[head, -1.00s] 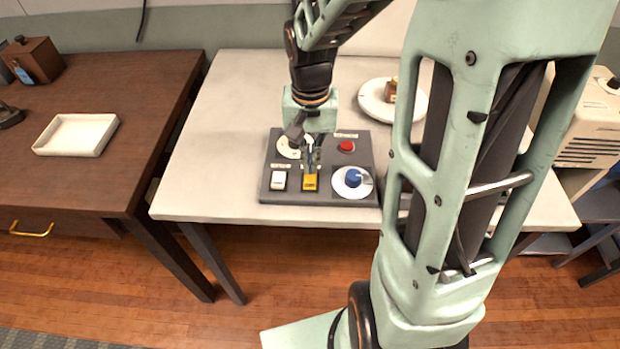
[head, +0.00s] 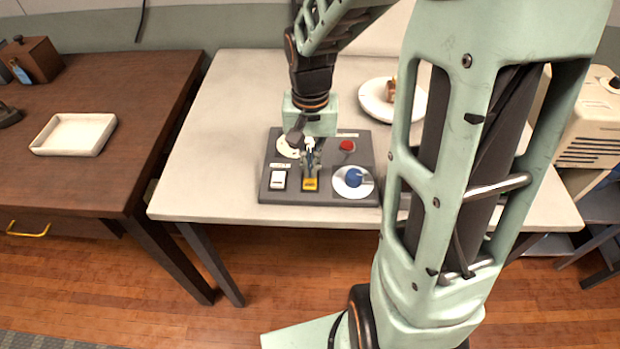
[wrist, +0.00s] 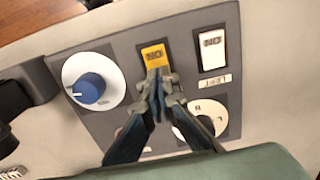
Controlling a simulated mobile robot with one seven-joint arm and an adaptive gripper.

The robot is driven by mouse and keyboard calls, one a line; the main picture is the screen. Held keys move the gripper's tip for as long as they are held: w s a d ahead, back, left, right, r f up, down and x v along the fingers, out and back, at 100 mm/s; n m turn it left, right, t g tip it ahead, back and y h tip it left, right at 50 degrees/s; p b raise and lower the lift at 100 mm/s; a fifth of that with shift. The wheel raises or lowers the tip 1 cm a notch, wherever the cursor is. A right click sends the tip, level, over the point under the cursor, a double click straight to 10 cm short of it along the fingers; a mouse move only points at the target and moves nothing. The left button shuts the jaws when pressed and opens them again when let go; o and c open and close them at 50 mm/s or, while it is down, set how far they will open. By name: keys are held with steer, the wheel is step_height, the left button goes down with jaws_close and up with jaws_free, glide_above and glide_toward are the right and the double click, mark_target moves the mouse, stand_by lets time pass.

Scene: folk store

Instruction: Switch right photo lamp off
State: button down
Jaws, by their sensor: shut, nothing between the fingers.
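The grey control panel (head: 268,160) lies on the pale table. It has a yellow rocker switch (head: 310,185), also in the wrist view (wrist: 154,56), and a white rocker switch (head: 278,180) to its left in the head view. Both show an upside-down "ON" in the wrist view. The label by the white switch (wrist: 212,50) seems to read "LEFT"; any label by the yellow one is hidden by my fingers. My gripper (head: 311,173) is shut and empty, its tips (wrist: 158,76) at the yellow switch's far edge. I cannot tell whether they touch it.
The panel also bears a blue knob (head: 354,177) on a white dial, a red button (head: 347,146) and another dial (head: 287,146), partly hidden. A plate (head: 376,103) with a small item stands behind. A brown desk with a white tray (head: 75,134) is at left.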

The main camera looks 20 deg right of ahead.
steer(key=shift+f, duration=0.2)
steer(key=shift+r+p, duration=2.8)
steer(key=shift+r, duration=0.8)
